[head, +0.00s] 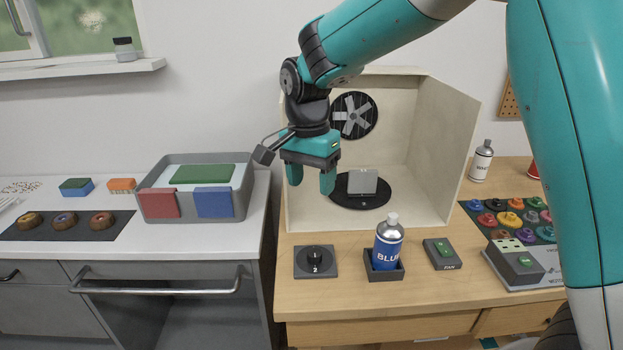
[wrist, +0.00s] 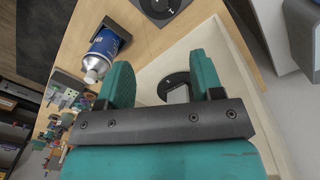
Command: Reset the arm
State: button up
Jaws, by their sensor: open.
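My gripper (head: 311,180) is teal with a dark wrist. It hangs in the air at the left front of the beige booth, fingers pointing down. Its jaws are open with nothing between them. In the wrist view the two teal fingers (wrist: 162,75) stand apart, with the booth floor behind them. The arm reaches in from the upper right of the head view.
A blue spray can (head: 388,242) stands in a dark holder beside a dial (head: 315,261) and a fan switch (head: 442,253). The booth (head: 440,130) holds a grey block (head: 362,182) on a black turntable (head: 345,196). A grey tray (head: 243,187) is on the left counter.

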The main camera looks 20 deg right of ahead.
dwell(0.4)
jog(key=s+a+r+n+y, duration=0.2)
jog(key=s+n, duration=0.7)
jog(key=s, duration=0.3)
jog(key=s+a+r+n+y, duration=0.2)
jog(key=s+n, duration=0.6)
jog(key=s, duration=0.5)
jog(key=shift+s+n+y, duration=0.3)
jog(key=shift+n, duration=0.1)
